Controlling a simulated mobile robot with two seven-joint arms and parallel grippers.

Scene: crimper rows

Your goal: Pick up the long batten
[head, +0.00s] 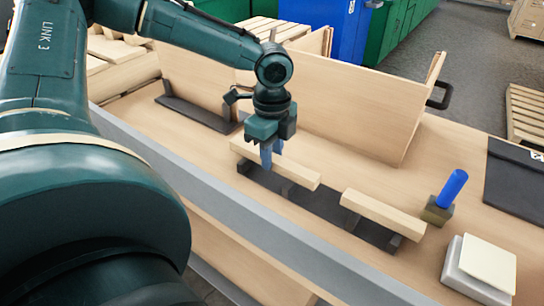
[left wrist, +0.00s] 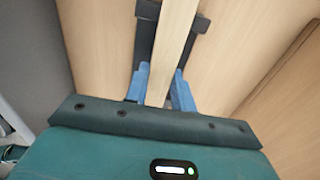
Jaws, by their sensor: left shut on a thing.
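The long batten (head: 302,173) is a pale wooden bar lying across dark supports on the bench, in the middle of the head view. My left gripper (head: 267,156) comes down on it from above, with blue fingers on either side of it. In the left wrist view the batten (left wrist: 172,45) runs between the two blue fingers (left wrist: 157,92), which are shut on it. Whether it touches its supports or is slightly raised cannot be told. A shorter batten (head: 383,215) lies to its right on a dark rack (head: 325,205). My right gripper is not in view.
A tall wooden panel (head: 350,105) stands just behind the batten. A blue-handled tool (head: 452,190) stands upright at the right. A grey block with a pale pad (head: 487,262) is at the front right, near a dark mat (head: 515,185). A grey rail (head: 230,205) edges the bench.

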